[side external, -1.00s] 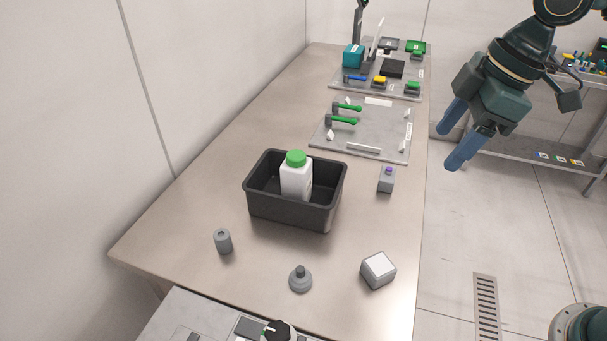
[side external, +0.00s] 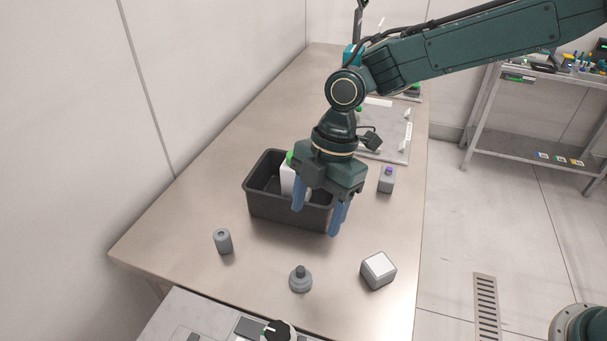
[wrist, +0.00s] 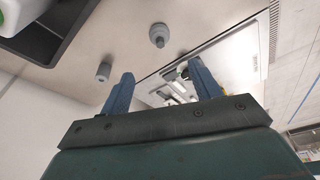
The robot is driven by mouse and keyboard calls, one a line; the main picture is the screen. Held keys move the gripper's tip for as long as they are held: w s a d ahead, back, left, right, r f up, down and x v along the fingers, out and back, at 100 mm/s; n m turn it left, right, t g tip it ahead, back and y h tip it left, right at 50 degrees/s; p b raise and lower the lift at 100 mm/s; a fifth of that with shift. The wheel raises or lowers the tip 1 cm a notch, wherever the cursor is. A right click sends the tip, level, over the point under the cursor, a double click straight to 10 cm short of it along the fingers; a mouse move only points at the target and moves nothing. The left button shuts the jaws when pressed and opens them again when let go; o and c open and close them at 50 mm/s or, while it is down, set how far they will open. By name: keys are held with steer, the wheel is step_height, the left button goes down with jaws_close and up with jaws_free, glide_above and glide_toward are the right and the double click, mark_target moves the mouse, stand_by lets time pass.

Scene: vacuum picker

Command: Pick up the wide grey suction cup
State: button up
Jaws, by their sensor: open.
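The wide grey suction cup (side external: 300,281) stands on the table near its front, with a broad base and a narrow neck on top. It also shows in the wrist view (wrist: 158,36), at the top and beyond the fingertips. My gripper (side external: 317,222) is open, its two blue fingers apart with nothing between them. In the side view it hangs in front of the black bin, above and behind the suction cup. In the wrist view its fingers (wrist: 160,80) point toward the cup without touching it.
A black bin (side external: 265,208) holds a white bottle (side external: 288,181) with a green cap, partly hidden by my gripper. A grey cylinder (side external: 223,241) stands left of the cup and a grey block with a white top (side external: 378,270) right. A small purple-topped box (side external: 386,181) stands farther back.

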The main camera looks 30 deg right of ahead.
mark_target(301, 269)
steer(key=shift+a+f, duration=0.3)
steer(key=shift+f, duration=0.05)
steer(key=shift+x, duration=4.3)
steer(key=shift+s, duration=0.1)
steer(key=shift+x, duration=2.55)
steer(key=c, duration=1.1)
